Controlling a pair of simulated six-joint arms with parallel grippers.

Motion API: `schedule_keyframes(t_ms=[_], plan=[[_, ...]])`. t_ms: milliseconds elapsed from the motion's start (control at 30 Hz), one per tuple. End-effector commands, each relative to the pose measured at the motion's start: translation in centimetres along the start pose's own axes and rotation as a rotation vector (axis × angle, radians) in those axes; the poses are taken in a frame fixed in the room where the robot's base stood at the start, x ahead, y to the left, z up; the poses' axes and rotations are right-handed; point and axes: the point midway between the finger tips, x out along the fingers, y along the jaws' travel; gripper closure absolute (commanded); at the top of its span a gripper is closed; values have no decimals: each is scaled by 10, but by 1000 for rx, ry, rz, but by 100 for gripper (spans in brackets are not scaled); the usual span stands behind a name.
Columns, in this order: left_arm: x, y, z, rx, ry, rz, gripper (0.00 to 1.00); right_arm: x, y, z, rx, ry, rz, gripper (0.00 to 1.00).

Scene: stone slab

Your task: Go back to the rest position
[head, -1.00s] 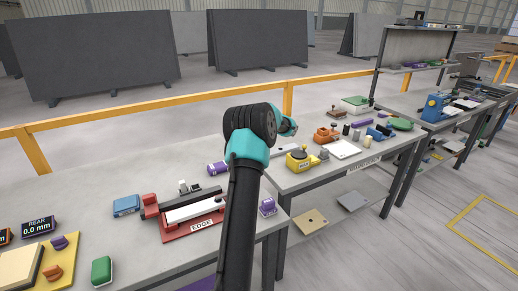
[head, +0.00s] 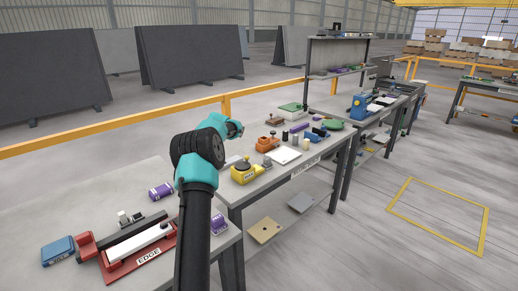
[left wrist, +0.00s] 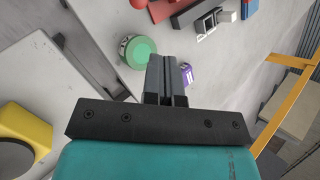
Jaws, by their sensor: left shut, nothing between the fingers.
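My left gripper (left wrist: 166,80) shows in the left wrist view with its dark fingers together and nothing between them. It is above a pale grey surface, close in the picture to a round green-topped item (left wrist: 138,48) and a small purple item (left wrist: 186,74). In the head view one of my arms, black with teal joints, rises from the bottom in front of the benches. Its gripper fingers cannot be made out there. My right gripper is not identifiable in either view.
A red tool marked EDGE (head: 140,260), a blue item (head: 58,250) and a purple cylinder (head: 161,191) lie on the near bench (head: 95,205). A yellow tool (head: 250,172) sits on the bench beyond. Dark slabs (head: 190,47) stand behind a yellow rail (head: 110,128). Open floor lies right.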

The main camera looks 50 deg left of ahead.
Motion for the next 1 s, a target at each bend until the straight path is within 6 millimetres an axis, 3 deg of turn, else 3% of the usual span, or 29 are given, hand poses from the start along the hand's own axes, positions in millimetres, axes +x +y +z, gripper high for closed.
schedule_keyframes(t_ms=[167,267,467,667,800,1000], plan=[[4,10,-2,21,8,3,100,0,0,0,0,0,0,57],[12,34,-6,71,33,15,100,0,0,0,0,0,0,57],[50,127,-12,257,115,73,100,0,0,0,0,0,0,57],[100,234,6,459,199,163,100,0,0,0,0,0,0,57],[140,302,33,587,248,234,100,0,0,0,0,0,0,57],[200,383,90,741,310,341,100,0,0,0,0,0,0,57]])
